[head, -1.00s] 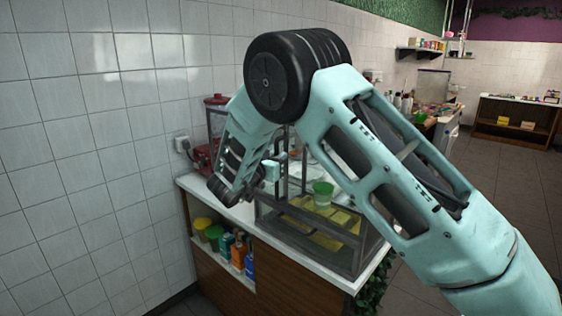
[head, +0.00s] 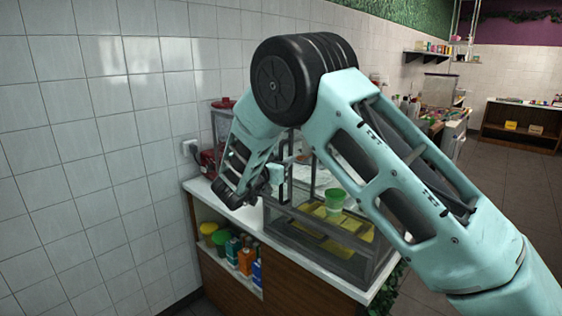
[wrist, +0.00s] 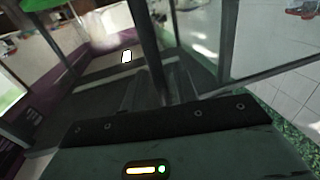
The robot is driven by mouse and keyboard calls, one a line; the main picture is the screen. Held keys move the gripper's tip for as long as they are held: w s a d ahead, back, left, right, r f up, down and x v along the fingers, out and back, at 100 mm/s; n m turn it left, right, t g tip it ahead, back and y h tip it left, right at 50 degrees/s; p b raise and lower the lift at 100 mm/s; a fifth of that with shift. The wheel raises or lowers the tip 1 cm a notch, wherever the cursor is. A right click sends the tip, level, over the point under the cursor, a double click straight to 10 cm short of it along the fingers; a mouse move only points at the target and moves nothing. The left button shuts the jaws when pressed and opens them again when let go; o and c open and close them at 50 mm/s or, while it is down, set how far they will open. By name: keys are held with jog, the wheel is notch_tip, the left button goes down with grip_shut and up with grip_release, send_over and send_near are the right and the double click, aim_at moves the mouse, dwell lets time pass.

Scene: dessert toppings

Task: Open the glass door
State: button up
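A glass display case (head: 350,262) with a dark metal frame stands on the white-topped counter in the head view. Yellow items and a green cup (head: 336,198) show in it. My gripper (head: 276,174) is at the case's upper left edge, partly hidden by my arm. In the wrist view, a dark frame bar (wrist: 143,35) runs down between the gripper's dark fingers (wrist: 160,88). A glass pane (wrist: 270,38) spans the right side. I cannot tell whether the fingers touch the bar, or how far the door is open.
A red-topped machine (head: 222,108) stands behind my wrist near the tiled wall (head: 90,150). Bottles and tubs (head: 240,255) fill a shelf below the counter top (head: 205,190). Open floor (head: 490,230) lies to the right, with a wooden shelf unit (head: 520,128) at the back.

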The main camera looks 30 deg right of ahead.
jog(key=b+v, duration=0.4)
jog(key=v, duration=1.3)
jog(key=shift+a+b, duration=0.15)
jog(key=shift+b, duration=0.25)
